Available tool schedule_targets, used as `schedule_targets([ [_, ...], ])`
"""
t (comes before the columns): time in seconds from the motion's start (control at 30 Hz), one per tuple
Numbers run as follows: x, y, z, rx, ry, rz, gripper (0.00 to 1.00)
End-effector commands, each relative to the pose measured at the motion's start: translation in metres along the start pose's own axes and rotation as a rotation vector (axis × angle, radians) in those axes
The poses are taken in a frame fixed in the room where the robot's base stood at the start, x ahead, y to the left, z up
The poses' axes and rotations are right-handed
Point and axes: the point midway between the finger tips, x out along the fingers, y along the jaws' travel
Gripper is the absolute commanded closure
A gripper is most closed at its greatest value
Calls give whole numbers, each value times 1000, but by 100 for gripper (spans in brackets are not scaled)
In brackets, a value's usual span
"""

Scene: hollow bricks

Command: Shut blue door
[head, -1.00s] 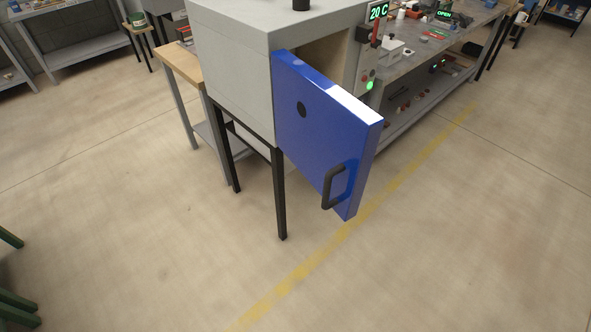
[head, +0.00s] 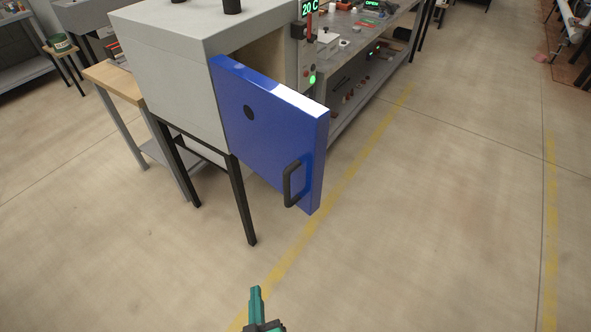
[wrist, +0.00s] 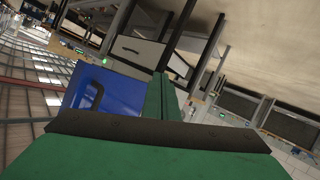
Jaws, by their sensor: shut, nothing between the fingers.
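The blue door (head: 262,128) stands wide open on a grey box-shaped oven (head: 176,84) on black legs. It has a black bar handle (head: 288,184) near its free edge and a round dark spot. Part of the oven's opening shows behind the door's top edge. My gripper (head: 256,290) is at the bottom of the head view, in front of the door and apart from it, with green fingers shut and empty. In the wrist view the closed fingers (wrist: 166,98) fill the middle, and the blue door (wrist: 112,92) shows to their left.
A control panel (head: 308,45) beside the oven reads 20 C and has a lit green button. A long workbench (head: 370,60) with tools runs behind it. A wooden-topped table (head: 112,80) stands left of the oven. The floor in front and to the right is clear.

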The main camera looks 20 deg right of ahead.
Motion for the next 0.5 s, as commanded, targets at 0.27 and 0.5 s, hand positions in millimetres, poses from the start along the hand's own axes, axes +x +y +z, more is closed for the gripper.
schedule_targets([
  [0.27,58,32,-73,1,11,256,100],
  [0.5,69,70,-153,104,57,529,100],
])
